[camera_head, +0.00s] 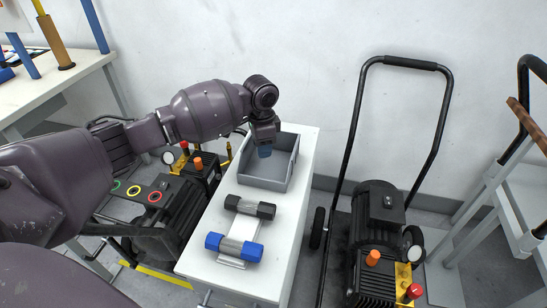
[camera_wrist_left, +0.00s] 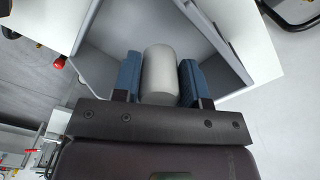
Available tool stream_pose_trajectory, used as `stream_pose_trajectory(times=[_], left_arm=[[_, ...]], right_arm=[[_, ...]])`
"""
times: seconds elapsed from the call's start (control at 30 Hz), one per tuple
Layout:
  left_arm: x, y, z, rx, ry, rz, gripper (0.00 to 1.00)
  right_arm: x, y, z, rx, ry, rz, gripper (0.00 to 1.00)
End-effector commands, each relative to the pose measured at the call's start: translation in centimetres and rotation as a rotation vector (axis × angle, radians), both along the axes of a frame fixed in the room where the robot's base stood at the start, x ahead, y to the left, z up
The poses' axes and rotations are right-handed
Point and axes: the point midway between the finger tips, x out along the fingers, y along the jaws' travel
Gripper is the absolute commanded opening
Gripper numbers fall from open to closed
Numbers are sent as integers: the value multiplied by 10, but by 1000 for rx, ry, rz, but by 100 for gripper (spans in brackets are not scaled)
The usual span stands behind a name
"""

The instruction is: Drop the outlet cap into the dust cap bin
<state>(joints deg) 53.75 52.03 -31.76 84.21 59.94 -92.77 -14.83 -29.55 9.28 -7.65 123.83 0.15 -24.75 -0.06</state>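The dust cap bin (camera_head: 268,181) is a grey open box at the far end of the narrow white table. The part of its floor that shows is bare. My left gripper (camera_head: 265,151) points down over the bin, its blue finger pads at about the height of the rim or above it. In the left wrist view the gripper (camera_wrist_left: 159,82) is shut on a light grey cylinder, the outlet cap (camera_wrist_left: 159,72), with a pad on each side. The bin (camera_wrist_left: 212,55) shows behind it. The cap is hidden in the head view. My right gripper is not in view.
A black-ended cylinder (camera_head: 250,207) and a blue-ended one (camera_head: 234,247) lie on a stand on the white table (camera_head: 292,225), nearer than the bin. Wheeled machines stand left (camera_head: 160,200) and right (camera_head: 375,240) of the table. A wall is behind.

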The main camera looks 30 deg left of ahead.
Motion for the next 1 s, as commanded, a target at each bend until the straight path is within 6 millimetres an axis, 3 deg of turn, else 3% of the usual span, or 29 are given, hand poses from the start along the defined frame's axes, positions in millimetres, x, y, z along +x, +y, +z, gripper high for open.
stream_pose_trajectory(times=[0.03, 0.17, 0.53, 1.0], left_arm=[[0, 0, 0, 0, 0, 0, 47], [0, 0, 0, 0, 1, 0, 66], [0, 0, 6, -1, -1, 0, 66], [0, 0, 87, -1, -6, 1, 66]], right_arm=[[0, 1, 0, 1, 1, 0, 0], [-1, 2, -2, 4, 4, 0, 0], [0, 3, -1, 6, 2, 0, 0], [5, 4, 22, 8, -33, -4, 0]])
